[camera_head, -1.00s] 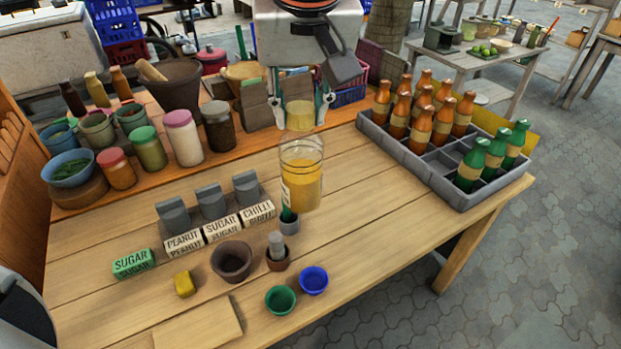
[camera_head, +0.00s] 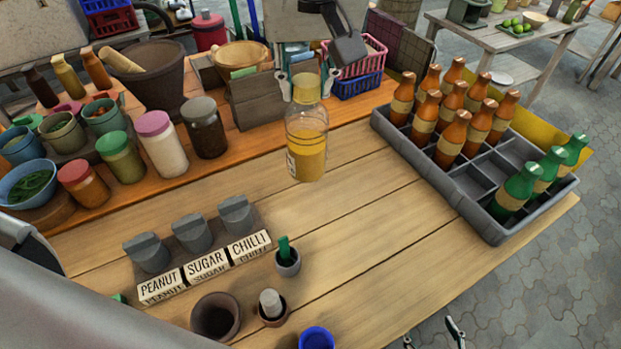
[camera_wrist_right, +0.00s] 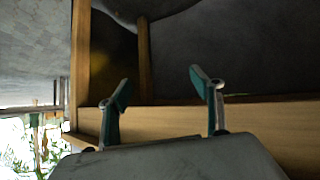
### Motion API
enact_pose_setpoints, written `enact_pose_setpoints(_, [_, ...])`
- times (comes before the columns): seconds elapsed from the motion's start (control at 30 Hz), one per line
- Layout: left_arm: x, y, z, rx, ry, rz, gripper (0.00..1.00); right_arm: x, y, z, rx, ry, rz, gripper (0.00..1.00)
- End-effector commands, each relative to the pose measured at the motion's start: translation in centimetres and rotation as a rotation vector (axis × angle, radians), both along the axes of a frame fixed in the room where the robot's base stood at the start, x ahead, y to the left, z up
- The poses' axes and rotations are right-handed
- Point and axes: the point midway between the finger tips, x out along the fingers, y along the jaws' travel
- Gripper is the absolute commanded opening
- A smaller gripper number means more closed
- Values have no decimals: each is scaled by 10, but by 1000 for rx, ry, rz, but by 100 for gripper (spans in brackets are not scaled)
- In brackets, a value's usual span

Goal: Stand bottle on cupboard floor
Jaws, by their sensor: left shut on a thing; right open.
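A clear bottle (camera_head: 307,150) with yellow contents and a yellowish top hangs upright in the head view. My left gripper (camera_head: 306,90) is shut around its upper part. The bottle appears over the wooden table (camera_head: 350,220); the gap beneath it is hard to judge. My right gripper (camera_head: 435,336) shows only its fingertips at the bottom edge, in front of the table. In the right wrist view, my right gripper (camera_wrist_right: 160,92) is open and empty, near a wooden edge (camera_wrist_right: 180,118) and a dark space beyond. No cupboard is clearly recognizable.
A grey divided crate (camera_head: 455,195) holds orange and green bottles at right. Labelled blocks (camera_head: 205,265), small pots and a blue bowl (camera_head: 317,339) stand at front. Jars and a large mortar (camera_head: 150,75) crowd the back left. The table's middle right is clear.

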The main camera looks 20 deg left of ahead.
Motion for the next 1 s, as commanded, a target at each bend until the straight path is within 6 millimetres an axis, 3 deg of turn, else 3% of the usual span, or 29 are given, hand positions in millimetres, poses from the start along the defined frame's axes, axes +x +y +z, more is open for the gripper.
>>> enact_pose_setpoints(0.03, [0,0,-17,1,6,-2,0,-4,0,-7,-1,9,0,65])
enact_pose_setpoints(0.2, [0,0,-58,1,6,-2,0,-9,-1,-19,-5,25,1,65])
enact_pose_setpoints(0.4, [0,0,-103,0,5,0,0,-4,-1,-15,-8,11,3,65])
enact_pose_setpoints(0.53, [0,0,-120,0,2,0,0,2,-1,-10,-9,-3,2,65])
enact_pose_setpoints(0.77, [0,0,-133,0,0,0,0,2,-2,-11,-12,-4,1,65])
enact_pose_setpoints(1.0, [0,0,-166,1,2,2,0,1,-3,-16,-15,1,2,65])
